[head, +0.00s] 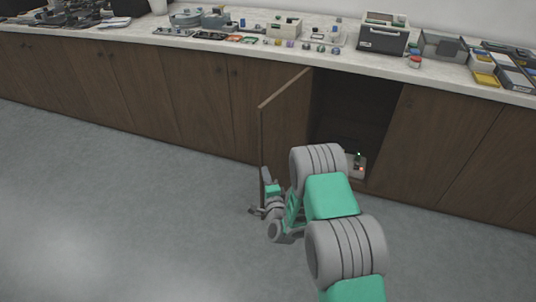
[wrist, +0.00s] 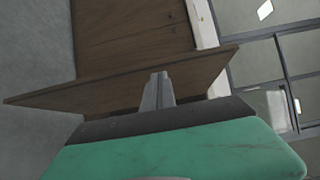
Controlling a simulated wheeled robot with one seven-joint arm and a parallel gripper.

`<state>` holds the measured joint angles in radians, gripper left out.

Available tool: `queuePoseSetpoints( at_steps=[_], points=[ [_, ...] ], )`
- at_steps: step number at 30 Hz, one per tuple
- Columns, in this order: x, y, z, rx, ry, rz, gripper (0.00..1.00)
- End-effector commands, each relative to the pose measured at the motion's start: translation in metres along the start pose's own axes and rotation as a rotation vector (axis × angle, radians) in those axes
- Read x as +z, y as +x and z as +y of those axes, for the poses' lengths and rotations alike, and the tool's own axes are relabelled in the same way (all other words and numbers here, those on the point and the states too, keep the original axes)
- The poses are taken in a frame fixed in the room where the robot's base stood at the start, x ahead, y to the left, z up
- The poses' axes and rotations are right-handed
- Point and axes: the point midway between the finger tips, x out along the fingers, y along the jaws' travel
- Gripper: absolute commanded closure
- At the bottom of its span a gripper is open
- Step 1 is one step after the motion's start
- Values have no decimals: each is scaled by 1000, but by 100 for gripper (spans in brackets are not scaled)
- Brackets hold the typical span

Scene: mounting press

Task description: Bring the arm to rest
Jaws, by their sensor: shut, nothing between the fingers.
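I cannot tell whether the gripper touches the door.
The open cabinet (head: 350,105) is dark inside, with a small device (head: 358,160) low in it, partly hidden by my arm. The countertop (head: 215,44) above carries trays, boxes and a dark press-like machine (head: 382,35). The grey floor (head: 120,220) to the left is clear.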

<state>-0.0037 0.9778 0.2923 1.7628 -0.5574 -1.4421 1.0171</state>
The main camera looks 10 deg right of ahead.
Motion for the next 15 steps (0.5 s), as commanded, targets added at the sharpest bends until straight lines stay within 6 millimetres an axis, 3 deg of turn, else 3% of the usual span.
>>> queuePoseSetpoints(
  at_steps=[2, 5, 10, 13, 15],
  points=[
    [2, 1, -2, 0, -3, -3, 100],
    [9, 8, -26, 24, -57, -41, 100],
    [37, 19, -120, 174, -360, -223, 100],
    [43, 0, -173, 302, -589, -345, 100],
    [40, -24, -206, 395, -742, -423, 100]
  ],
)
